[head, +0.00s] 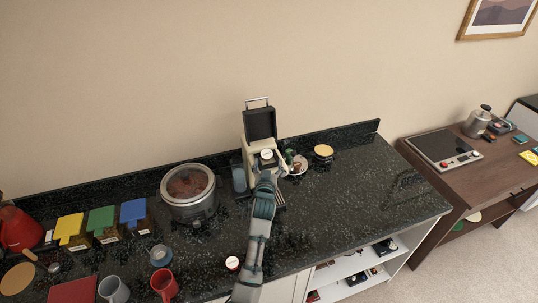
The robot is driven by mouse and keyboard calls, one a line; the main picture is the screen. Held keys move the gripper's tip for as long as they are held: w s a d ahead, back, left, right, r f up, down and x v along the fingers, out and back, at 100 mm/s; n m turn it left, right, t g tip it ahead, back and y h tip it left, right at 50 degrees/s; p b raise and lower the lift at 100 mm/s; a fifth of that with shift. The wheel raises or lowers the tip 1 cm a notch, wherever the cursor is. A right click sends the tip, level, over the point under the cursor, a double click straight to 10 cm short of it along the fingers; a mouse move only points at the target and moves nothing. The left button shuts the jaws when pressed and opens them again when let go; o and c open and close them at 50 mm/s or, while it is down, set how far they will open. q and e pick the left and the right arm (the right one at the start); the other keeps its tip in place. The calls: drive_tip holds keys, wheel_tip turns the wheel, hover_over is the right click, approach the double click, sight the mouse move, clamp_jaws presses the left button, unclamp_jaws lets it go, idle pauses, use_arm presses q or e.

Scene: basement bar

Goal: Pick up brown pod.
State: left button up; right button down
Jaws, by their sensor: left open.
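A small brown item that looks like the brown pod (297,166) lies on a small white saucer (304,169) to the right of the coffee machine. It is too small to make out clearly. My left gripper (277,167) is open, at the end of an arm reaching up from the bottom of the head view. It is just left of the saucer and in front of the machine. Its fingers are tiny here, and I cannot tell whether they touch anything. My right gripper is out of view.
The cream coffee machine (249,150) stands with its black lid (260,123) raised. A round pot (188,204), colored boxes (102,220), a red mug (164,283) and a grey mug (113,291) are on the left. The counter's right side (385,195) is clear.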

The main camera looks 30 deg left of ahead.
sight(268, 155)
use_arm(q)
drive_tip(key=shift+w+a+r+p, duration=0.15)
drive_tip(key=shift+w+a, duration=0.1)
drive_tip(key=shift+a, duration=0.2)
drive_tip(key=shift+w+a+r+p, duration=0.15)
drive_tip(key=shift+w+a, duration=0.1)
drive_tip(key=shift+a, duration=0.2)
drive_tip(key=p+x, duration=0.1)
drive_tip(key=x, duration=0.3)
drive_tip(key=shift+s+a+f, duration=0.1)
drive_tip(key=shift+s, duration=0.05)
drive_tip(key=shift+w, duration=0.2)
drive_tip(key=shift+d, duration=0.4)
drive_tip(key=shift+s, duration=0.1)
drive_tip(key=shift+c, duration=1.3)
drive_tip(key=shift+d, duration=0.15)
drive_tip(key=c, duration=0.6)
drive_tip(key=shift+a, duration=0.2)
drive_tip(key=shift+c, duration=0.4)
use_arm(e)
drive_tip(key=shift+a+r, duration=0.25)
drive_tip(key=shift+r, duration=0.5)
